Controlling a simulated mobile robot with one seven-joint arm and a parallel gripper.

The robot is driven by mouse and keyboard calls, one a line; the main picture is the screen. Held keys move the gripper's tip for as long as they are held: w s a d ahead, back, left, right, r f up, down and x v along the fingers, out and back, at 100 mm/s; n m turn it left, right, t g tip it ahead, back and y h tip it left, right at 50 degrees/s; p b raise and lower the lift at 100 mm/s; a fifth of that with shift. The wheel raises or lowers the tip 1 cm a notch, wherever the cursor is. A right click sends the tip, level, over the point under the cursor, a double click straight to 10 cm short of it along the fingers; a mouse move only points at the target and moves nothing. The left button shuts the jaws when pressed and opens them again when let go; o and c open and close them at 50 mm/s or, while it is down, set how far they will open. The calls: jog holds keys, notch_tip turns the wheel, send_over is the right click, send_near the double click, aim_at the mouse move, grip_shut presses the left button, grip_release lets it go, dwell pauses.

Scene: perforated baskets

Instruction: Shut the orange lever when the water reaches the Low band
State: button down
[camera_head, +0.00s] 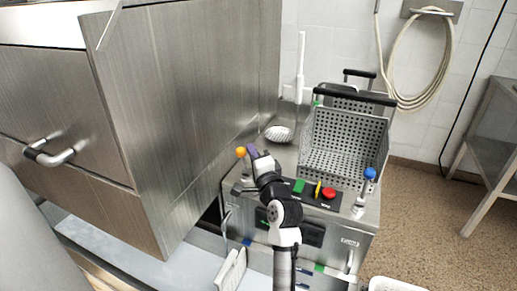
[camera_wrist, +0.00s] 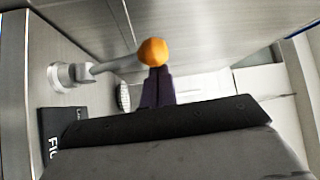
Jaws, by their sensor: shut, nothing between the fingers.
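The orange lever shows its round orange knob (camera_head: 240,152) at the left front corner of the steel machine in the head view. In the wrist view, the orange knob (camera_wrist: 152,52) ends a grey rod that runs sideways from a round pivot at the left. My gripper (camera_head: 253,152) is shut and empty, with its purple fingers just right of the knob. In the wrist view, the gripper's fingertips (camera_wrist: 155,72) are directly below the knob; I cannot tell whether they touch it. The water and the Low band cannot be made out in either view.
A blue-knobbed lever (camera_head: 370,173) stands at the machine's right front corner. A black panel with a red button (camera_head: 329,193) lies between. A perforated basket (camera_head: 345,145) sits behind. A large steel cabinet (camera_head: 190,110) stands close on the left.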

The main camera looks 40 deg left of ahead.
jog(key=shift+f, duration=0.1)
jog(key=s+n+y+b, duration=0.1)
jog(key=b, duration=0.3)
jog(key=shift+s+d+f, duration=0.1)
jog(key=shift+d, duration=0.05)
dwell(0.5)
